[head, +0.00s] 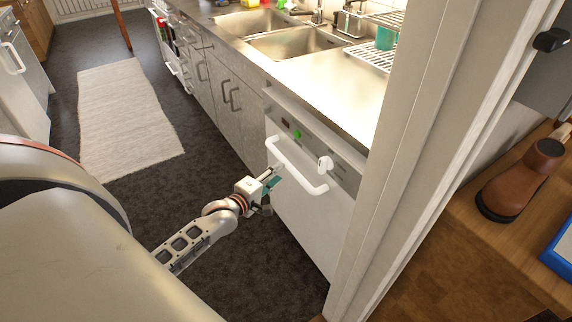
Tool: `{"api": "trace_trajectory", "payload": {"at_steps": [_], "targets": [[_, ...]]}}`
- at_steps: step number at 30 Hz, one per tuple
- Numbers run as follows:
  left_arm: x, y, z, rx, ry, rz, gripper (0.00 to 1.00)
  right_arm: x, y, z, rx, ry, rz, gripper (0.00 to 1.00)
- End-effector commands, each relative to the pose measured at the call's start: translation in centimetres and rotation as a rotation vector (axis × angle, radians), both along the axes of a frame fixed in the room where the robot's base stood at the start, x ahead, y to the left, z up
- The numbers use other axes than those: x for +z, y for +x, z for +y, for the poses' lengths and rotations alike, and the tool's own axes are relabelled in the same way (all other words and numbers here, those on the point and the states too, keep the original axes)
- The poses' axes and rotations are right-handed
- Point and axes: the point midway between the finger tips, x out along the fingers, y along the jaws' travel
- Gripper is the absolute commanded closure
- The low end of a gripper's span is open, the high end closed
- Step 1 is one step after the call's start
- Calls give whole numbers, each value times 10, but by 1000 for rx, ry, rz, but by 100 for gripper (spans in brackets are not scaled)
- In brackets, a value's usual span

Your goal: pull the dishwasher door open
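The dishwasher (300,215) has a pale front with a grey control panel (308,142) along its top, carrying a green button and a white knob. Its door looks shut and upright. A white bar handle (292,168) runs across the upper door. My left gripper (276,186) is just in front of the door, below the handle's left half. Its fingers look spread, with a teal pad showing on one, and nothing shows between them. I cannot tell whether a finger touches the handle or door. My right gripper is not in view.
A counter (322,88) with a double sink (290,43) runs above the dishwasher and grey cabinets (235,100). A white door frame (420,150) stands close on the right. A wooden surface with a brown shoe (520,180) lies beyond it. The dark floor and pale rug (122,115) are clear.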

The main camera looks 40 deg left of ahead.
Motion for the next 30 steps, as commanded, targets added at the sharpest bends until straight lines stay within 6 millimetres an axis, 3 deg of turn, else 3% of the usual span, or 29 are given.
{"api": "trace_trajectory", "payload": {"at_steps": [9,15,27,30], "targets": [[-11,43,0,-1,3,3,67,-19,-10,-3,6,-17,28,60],[-15,63,0,-1,4,3,67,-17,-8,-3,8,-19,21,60],[-13,71,0,-2,4,2,67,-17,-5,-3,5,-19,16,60],[-14,70,0,-2,5,2,90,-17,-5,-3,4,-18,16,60]]}}
